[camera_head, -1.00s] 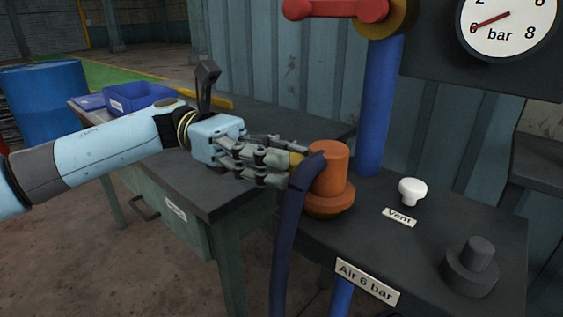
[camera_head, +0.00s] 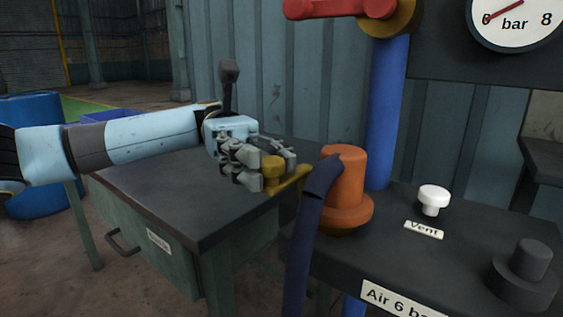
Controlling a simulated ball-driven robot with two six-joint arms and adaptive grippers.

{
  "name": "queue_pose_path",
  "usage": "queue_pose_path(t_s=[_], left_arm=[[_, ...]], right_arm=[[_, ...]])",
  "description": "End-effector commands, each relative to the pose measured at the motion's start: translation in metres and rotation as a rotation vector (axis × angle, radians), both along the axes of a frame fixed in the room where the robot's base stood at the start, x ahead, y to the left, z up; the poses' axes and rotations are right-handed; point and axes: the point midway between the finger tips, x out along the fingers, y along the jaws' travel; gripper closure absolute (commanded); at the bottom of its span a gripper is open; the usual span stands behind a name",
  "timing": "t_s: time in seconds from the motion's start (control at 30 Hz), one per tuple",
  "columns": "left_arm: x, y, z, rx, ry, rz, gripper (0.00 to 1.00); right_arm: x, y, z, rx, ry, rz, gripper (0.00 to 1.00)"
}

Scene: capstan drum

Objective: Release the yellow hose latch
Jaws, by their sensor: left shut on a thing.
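The yellow hose latch (camera_head: 291,180) is a lever that sticks out to the left from the orange coupling (camera_head: 346,180), with a round knob at its outer end. My left gripper (camera_head: 263,168) is shut on the latch at its knob, with grey fingers on both sides of it. The fingers hide part of the knob. A dark blue hose (camera_head: 308,230) joins the coupling on its near left side and hangs down in front of the panel. My right gripper is not in view.
A white vent knob (camera_head: 433,198) and a dark round knob (camera_head: 529,270) stand on the panel. A blue pipe (camera_head: 386,115) rises behind the coupling to a red handle (camera_head: 335,9). The gauge (camera_head: 516,20) needle points near 0. The dark workbench (camera_head: 170,200) is mostly clear.

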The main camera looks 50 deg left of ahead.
Motion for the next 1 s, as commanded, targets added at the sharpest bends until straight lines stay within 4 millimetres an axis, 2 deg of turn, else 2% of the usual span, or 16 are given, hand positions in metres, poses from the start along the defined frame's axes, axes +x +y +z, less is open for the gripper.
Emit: queue_pose_path(t_s=[0.4,0.43,0.6,0.77,0.87,1.0], left_arm=[[0.0,0.003,0.001,-0.001,0.0,-0.002,1.0],[0.0,0.003,0.001,-0.001,0.0,-0.002,0.7],[0.0,0.002,0.001,-0.001,0.0,-0.002,0.5],[-0.001,0.002,0.001,-0.001,0.0,-0.003,0.5],[0.0,0.003,0.001,-0.001,0.0,-0.003,0.5],[0.003,0.015,0.0,0.001,0.002,-0.001,0.5]], right_arm=[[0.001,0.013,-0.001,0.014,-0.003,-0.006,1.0],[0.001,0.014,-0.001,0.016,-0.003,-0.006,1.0],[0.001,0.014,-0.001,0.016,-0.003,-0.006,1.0],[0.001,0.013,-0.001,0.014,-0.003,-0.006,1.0],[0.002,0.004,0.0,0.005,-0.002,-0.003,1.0],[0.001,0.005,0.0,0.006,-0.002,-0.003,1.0]])
